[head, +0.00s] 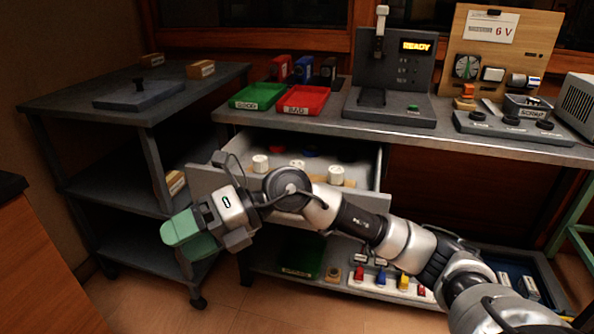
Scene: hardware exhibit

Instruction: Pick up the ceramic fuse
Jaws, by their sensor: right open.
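Several small white pieces that look like ceramic fuses sit in an open grey drawer (205,180) under the workbench. One white piece (260,163) is at the left, one (297,164) is partly hidden behind my arm, and one (336,175) is at the right. My right gripper (186,238) has green fingers and is open with nothing seen in it. It is in front of and below the drawer's left end, apart from the white pieces. My right forearm crosses in front of the drawer and hides part of its inside. My left gripper is out of view.
The workbench (460,143) holds a green bin (258,96), a red bin (303,100), a device reading READY (390,75) and a wooden test panel (505,50). A grey cart (60,103) stands at left. A lower shelf holds coloured parts (381,279).

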